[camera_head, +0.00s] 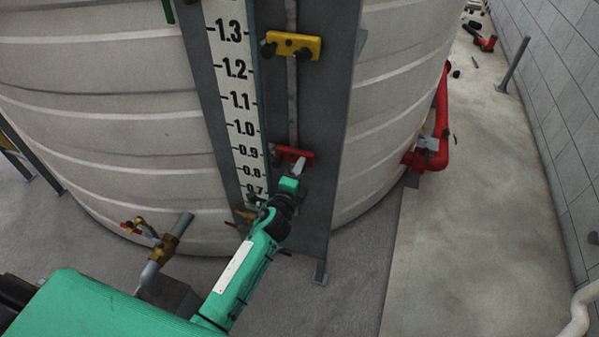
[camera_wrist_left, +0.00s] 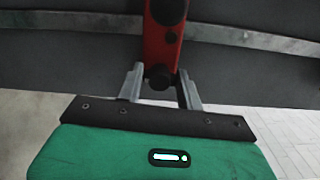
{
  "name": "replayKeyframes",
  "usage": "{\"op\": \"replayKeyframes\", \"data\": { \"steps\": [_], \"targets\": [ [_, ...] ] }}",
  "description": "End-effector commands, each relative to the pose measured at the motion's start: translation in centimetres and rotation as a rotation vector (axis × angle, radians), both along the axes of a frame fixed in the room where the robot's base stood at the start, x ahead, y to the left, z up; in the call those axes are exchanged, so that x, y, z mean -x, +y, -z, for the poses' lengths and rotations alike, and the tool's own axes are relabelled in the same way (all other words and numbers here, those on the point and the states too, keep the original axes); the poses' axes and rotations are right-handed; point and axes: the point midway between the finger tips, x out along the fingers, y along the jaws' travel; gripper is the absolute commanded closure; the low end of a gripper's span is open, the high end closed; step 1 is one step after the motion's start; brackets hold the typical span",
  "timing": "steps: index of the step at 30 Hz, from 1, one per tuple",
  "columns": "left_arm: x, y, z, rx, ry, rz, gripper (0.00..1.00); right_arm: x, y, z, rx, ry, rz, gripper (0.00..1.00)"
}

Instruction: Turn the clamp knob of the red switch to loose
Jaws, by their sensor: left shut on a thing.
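The red switch (camera_head: 283,150) is mounted on the grey upright panel in the head view, beside the white level scale near the 0.9 mark. In the left wrist view the red switch (camera_wrist_left: 156,45) hangs down into the picture from the top. Its dark clamp knob (camera_wrist_left: 158,77) sits at the lower end. My left gripper (camera_head: 299,168) reaches up to the right part of the switch. In the left wrist view the fingers of my left gripper (camera_wrist_left: 159,84) stand on either side of the knob and are shut on it. My right gripper is not in view.
A yellow switch (camera_head: 291,45) sits higher on the same grey panel (camera_head: 325,110). The white level scale (camera_head: 236,92) runs along its left. A large pale tank (camera_head: 110,100) stands behind. Brass valves (camera_head: 168,240) are at lower left. Open floor (camera_head: 470,240) lies right.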

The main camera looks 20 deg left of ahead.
Motion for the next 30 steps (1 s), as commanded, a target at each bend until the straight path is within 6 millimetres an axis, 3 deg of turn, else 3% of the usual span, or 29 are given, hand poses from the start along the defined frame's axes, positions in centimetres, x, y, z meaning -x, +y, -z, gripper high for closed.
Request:
{"op": "replayKeyframes", "data": {
  "steps": [23, 24, 27, 30],
  "targets": [
    [-0.02, 0.09, -0.02, 0.100, 0.003, -0.002, 0.86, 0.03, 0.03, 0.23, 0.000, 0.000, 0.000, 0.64],
    [-0.02, 0.09, -0.02, 0.100, 0.003, -0.002, 0.58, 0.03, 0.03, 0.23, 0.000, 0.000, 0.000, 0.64],
    [-0.01, 0.07, -0.01, 0.100, 0.003, -0.001, 0.42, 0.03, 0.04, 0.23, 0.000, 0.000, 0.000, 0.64],
    [-0.01, 0.05, 0.01, 0.099, 0.003, -0.001, 0.42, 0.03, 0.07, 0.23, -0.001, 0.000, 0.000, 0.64]
  ]
}}
